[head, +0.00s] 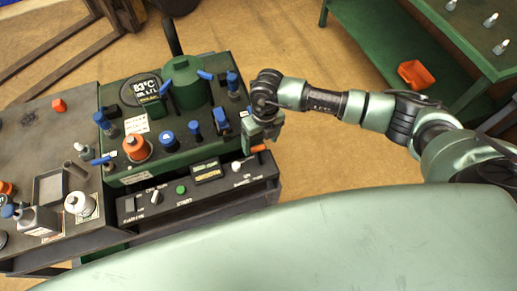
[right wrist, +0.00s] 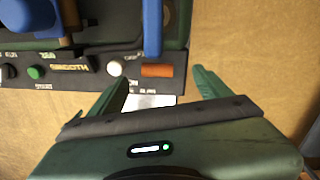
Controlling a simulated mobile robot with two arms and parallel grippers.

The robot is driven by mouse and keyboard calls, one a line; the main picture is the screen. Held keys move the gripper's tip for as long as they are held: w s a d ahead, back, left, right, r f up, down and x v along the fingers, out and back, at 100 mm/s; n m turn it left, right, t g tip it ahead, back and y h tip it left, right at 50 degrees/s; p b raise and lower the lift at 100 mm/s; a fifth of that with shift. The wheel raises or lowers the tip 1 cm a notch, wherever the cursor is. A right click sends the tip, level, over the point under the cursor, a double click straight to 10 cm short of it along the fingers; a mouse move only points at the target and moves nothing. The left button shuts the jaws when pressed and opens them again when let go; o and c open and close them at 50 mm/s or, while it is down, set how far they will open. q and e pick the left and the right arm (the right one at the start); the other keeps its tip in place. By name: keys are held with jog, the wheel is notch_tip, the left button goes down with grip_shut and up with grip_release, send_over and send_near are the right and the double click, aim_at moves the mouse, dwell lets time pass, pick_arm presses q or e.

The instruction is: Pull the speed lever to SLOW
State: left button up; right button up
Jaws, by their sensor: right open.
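An orange lever handle (head: 258,149), which looks like the speed lever, sits at the right end of the black control panel (head: 160,207). My right gripper (head: 262,141) is over that end of the panel, close to the handle. In the right wrist view the orange handle (right wrist: 157,71) lies just ahead of the gap between my two open green fingers (right wrist: 158,84). Nothing is held, and I cannot tell whether the fingers touch it. The lettering by the lever is too small to read. My left gripper is out of view.
A white knob (right wrist: 115,68), a display reading SMOOTH (right wrist: 72,65) and a green button (right wrist: 36,72) are left of the lever. Blue levers and an orange cap (head: 137,147) stand on the green machine (head: 120,90). A green bench (head: 385,40) is at upper right.

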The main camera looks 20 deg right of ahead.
aim_at(259, 148)
jog(key=f, duration=0.4)
jog(key=f+p, duration=0.1)
jog(key=f, duration=0.1)
jog(key=shift+a, duration=0.3)
grip_shut()
